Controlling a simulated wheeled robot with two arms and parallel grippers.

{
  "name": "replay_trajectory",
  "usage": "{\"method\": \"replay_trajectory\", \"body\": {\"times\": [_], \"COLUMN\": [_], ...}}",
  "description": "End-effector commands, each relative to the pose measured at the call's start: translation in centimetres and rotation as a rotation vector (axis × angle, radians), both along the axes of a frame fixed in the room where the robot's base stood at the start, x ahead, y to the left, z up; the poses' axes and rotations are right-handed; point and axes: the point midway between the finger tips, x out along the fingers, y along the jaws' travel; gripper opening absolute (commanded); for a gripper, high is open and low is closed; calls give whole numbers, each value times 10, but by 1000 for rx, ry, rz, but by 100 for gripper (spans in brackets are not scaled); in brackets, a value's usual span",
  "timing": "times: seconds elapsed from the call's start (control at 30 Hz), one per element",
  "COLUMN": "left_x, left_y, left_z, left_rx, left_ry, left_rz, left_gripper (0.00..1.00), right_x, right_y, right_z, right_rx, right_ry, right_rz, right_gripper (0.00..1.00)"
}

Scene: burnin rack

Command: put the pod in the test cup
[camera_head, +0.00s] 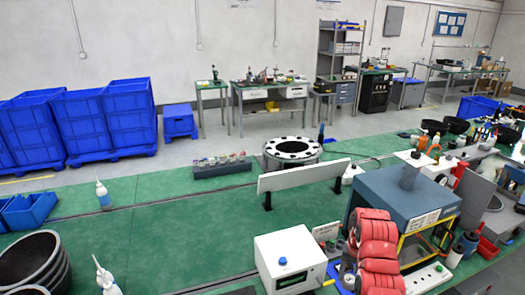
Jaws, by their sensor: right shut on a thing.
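My right gripper (360,246) shows at the bottom, right of centre, among the red, rounded links of my arm. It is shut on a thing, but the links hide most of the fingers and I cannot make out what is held. A white box (290,262) with a blue button stands to its left. Small grey parts are beside the red links, too small to tell apart. I cannot pick out the pod or the test cup with certainty. My left gripper is not in view.
A dark blue box (398,202) stands close behind the gripper. A white panel (303,176) on black feet is behind the white box. Beyond it are a black-and-white ring (292,148) and a dark tray (222,168) of small parts. The green surface (180,235) at left is largely clear.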

Motion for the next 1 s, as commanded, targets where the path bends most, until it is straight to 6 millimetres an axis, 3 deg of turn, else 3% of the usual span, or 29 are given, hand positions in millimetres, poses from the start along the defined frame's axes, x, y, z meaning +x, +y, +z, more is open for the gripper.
{"method": "replay_trajectory", "body": {"times": [0.43, 0.73, 1.0], "left_x": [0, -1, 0], "left_y": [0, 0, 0], "left_z": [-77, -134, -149], "left_rx": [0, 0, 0], "left_ry": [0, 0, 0], "left_rz": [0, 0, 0], "left_gripper": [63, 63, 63], "right_x": [40, 31, 17], "right_y": [64, 96, 102], "right_z": [25, 28, 27], "right_rx": [-7, -6, 0], "right_ry": [-1, 0, -1], "right_rz": [180, 332, 388], "right_gripper": [0, 0, 0]}}
